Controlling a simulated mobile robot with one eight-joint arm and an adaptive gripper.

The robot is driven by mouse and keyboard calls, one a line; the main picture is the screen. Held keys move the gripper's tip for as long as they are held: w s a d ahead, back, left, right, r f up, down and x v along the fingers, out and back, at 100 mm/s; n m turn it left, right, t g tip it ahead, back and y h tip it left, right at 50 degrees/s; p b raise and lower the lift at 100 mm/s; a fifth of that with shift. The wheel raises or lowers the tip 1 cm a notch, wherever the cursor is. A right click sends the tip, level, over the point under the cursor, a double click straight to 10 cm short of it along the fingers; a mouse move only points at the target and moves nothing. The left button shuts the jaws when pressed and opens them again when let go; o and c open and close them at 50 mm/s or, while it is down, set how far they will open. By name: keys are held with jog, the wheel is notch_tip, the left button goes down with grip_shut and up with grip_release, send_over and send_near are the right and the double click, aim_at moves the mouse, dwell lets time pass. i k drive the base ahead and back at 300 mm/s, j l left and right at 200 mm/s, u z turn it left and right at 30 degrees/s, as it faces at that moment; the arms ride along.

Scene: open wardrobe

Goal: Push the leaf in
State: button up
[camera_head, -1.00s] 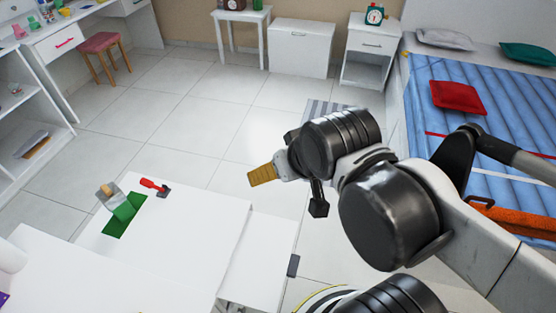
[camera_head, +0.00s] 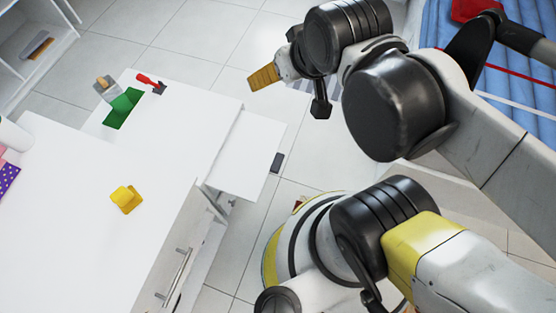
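A flat white panel, which looks like the leaf (camera_head: 246,155), sticks out from the right side of the white worktop (camera_head: 190,112). A small dark grey piece (camera_head: 277,162), perhaps a handle, is at its outer right edge. My gripper (camera_head: 264,76) is above and beyond the leaf in the picture, with a tan ribbed pad pointing left. It appears apart from the leaf and holds nothing that I can see. Its finger opening cannot be made out from this angle.
On the worktop are a green mat (camera_head: 122,108), a red-handled tool (camera_head: 150,83) and a tan-and-grey object (camera_head: 105,86). A yellow object (camera_head: 126,199) lies on the nearer white surface. A drawer front with a metal handle (camera_head: 178,272) faces right. Tiled floor (camera_head: 205,45) is clear beyond the worktop.

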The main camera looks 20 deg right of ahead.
aim_at(242, 166)
jog(key=k+l+u, duration=0.15)
jog(key=k, duration=0.3)
jog(key=k+l+u, duration=0.15)
jog(key=k, duration=0.3)
